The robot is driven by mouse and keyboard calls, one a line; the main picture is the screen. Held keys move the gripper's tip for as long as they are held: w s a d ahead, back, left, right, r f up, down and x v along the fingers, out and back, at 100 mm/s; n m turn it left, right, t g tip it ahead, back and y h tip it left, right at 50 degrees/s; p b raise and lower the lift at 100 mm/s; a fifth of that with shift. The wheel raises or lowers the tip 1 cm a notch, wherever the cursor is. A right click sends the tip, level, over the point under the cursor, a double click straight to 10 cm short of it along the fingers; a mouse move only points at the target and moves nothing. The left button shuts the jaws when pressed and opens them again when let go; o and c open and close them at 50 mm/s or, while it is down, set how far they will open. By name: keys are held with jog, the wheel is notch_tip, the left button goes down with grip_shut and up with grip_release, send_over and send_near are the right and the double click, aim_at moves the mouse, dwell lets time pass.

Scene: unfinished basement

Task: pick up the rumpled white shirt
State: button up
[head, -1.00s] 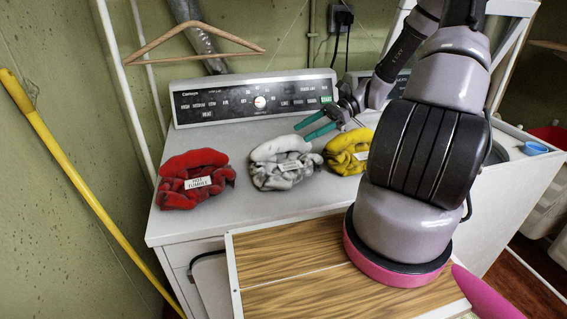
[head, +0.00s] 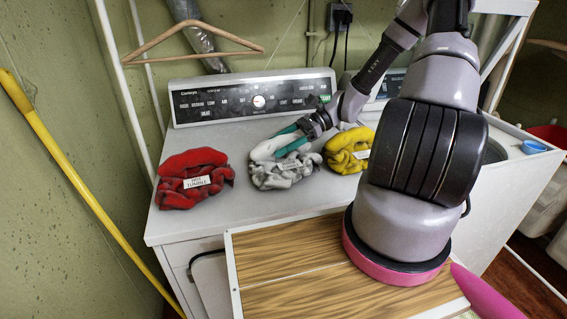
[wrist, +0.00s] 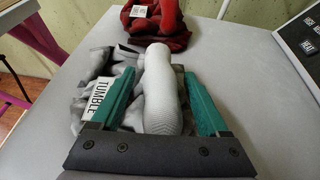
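The rumpled white shirt (head: 284,170) lies on the white dryer top between the red and yellow bundles. In the wrist view the shirt (wrist: 160,90) shows a thick white roll and a grey part with a label reading TUMBLE. My gripper (head: 287,143) has teal fingers and is low over the shirt's upper right part. In the wrist view my gripper (wrist: 164,98) is open, one finger on each side of the white roll. The left finger lies between the roll and the label. I cannot tell whether the fingers touch the cloth.
A red bundle (head: 193,180) lies to the left and a yellow bundle (head: 349,151) close to the right. The dryer's control panel (head: 255,98) rises behind. A wood-grain board (head: 290,265) is in front. A wooden hanger (head: 195,40) hangs above.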

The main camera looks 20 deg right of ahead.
grip_shut()
jog(key=shift+r, duration=0.1)
